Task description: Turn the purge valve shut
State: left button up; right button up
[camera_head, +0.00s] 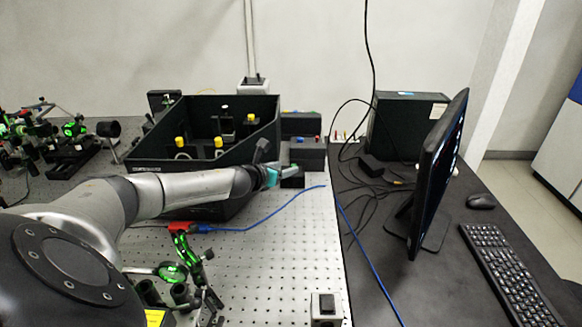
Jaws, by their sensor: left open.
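My left arm reaches in from the left across the optical bench. My left gripper (287,173) is open, beside the right end of the black open-topped enclosure (215,110). A small dark block (293,181) sits at its fingertips; the gripper partly hides it, and I cannot tell whether they touch. This block may be the purge valve, but its handle and its position cannot be made out. My right gripper is not in view.
Dark boxes (305,152) stand just behind the gripper. A blue cable (262,219) crosses the perforated bench (290,250). A small black-and-grey box (326,307) sits at the front edge. A monitor (440,170) and keyboard (508,275) are on the right-hand desk.

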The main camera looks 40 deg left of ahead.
aim_at(293, 166)
pick_arm(q)
jog(key=shift+b+x, duration=0.55)
jog(key=shift+x, duration=1.65)
jog(key=shift+f, duration=0.1)
grip_shut()
